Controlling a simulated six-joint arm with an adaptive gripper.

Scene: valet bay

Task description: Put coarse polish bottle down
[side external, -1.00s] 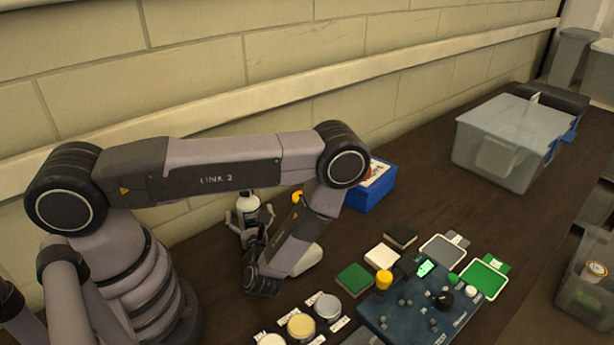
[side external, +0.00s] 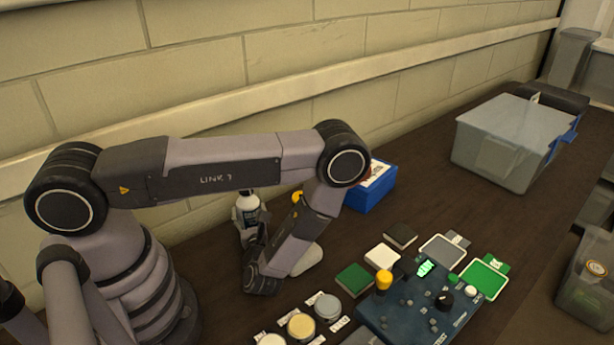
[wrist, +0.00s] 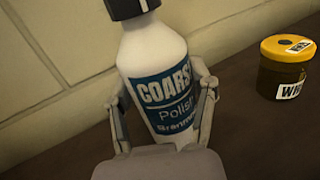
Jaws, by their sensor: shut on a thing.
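The coarse polish bottle (side external: 247,203) is white with a dark cap and a blue label, and stands near the wall. In the wrist view the bottle (wrist: 165,90) reads "COARSE Polish" and looks tilted in the picture; its cap is cut off at the top edge. My gripper (side external: 250,216) is low beside the wall with a finger on each side of the bottle. In the wrist view my gripper (wrist: 162,105) is shut on its lower body. The base of the bottle is hidden, so I cannot tell whether it touches the bench.
A yellow-lidded jar (wrist: 286,72) stands right of the bottle. A blue box (side external: 374,190) is behind my forearm. Pads, small tins (side external: 301,326) and a blue control panel (side external: 410,318) lie in front. A clear bin (side external: 500,150) stands farther back on the dark bench.

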